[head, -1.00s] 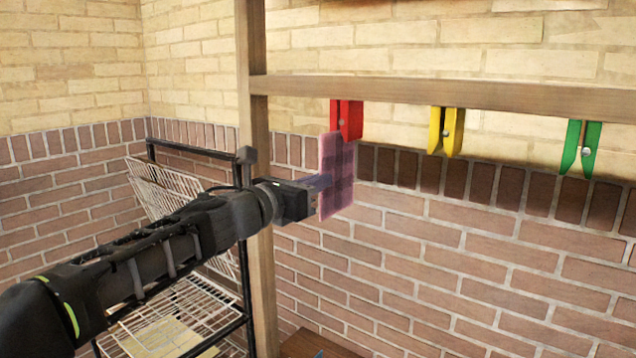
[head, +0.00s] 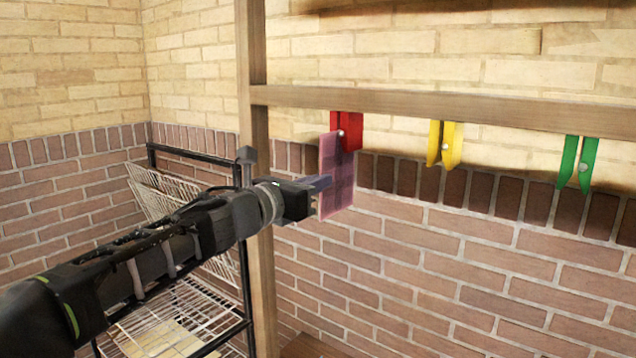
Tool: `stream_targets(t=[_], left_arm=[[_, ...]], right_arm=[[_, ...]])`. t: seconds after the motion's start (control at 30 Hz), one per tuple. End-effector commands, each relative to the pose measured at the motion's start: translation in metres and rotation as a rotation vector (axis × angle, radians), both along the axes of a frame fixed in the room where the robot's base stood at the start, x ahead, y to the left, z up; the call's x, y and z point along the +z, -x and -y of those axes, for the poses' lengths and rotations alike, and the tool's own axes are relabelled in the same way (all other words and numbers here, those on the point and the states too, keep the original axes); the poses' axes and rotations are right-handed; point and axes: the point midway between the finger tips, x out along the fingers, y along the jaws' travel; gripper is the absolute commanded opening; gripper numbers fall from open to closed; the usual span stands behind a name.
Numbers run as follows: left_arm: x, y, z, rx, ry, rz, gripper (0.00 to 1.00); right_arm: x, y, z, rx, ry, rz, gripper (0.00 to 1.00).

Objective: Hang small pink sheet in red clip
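The small pink sheet (head: 337,182) is upright in the head view, with a darker checked pattern. My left gripper (head: 318,184) is shut on its left side and hides a little of it. The red clip (head: 348,130) hangs from the wooden bar, and its lower end overlaps the sheet's top edge in the view. The sheet's upper left part lies in front of the clip. I cannot tell whether the sheet is between the clip's jaws. My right gripper is not in view.
The yellow clip (head: 444,144) and the green clip (head: 578,162) hang further right on the wooden bar (head: 430,104). A wooden post (head: 258,200) stands behind my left arm.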

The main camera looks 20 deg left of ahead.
Motion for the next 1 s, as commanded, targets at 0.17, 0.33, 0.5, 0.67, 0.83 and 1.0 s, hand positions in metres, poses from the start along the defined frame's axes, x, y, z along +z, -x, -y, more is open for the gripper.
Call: stream_targets(t=[0.17,0.33,0.5,0.67,0.83,1.0], left_arm=[[0.0005,0.0001,0.0000,0.000,0.000,0.001,0.00],[0.0004,0.0001,0.0000,0.000,0.000,0.001,0.10],[0.0002,0.0001,0.0000,0.000,0.000,0.000,0.24],[0.0001,0.0001,0.0000,0.000,0.000,0.000,0.27],[0.0000,0.0000,0.0000,0.000,0.000,0.000,0.36],[0.0000,0.0000,0.0000,0.000,0.000,0.000,0.38]], right_arm=[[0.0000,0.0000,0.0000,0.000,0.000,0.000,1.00],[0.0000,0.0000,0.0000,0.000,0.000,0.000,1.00],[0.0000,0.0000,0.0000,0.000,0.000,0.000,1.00],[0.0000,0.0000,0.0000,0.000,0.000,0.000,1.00],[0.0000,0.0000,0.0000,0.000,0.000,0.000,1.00],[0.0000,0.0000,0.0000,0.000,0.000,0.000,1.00]])
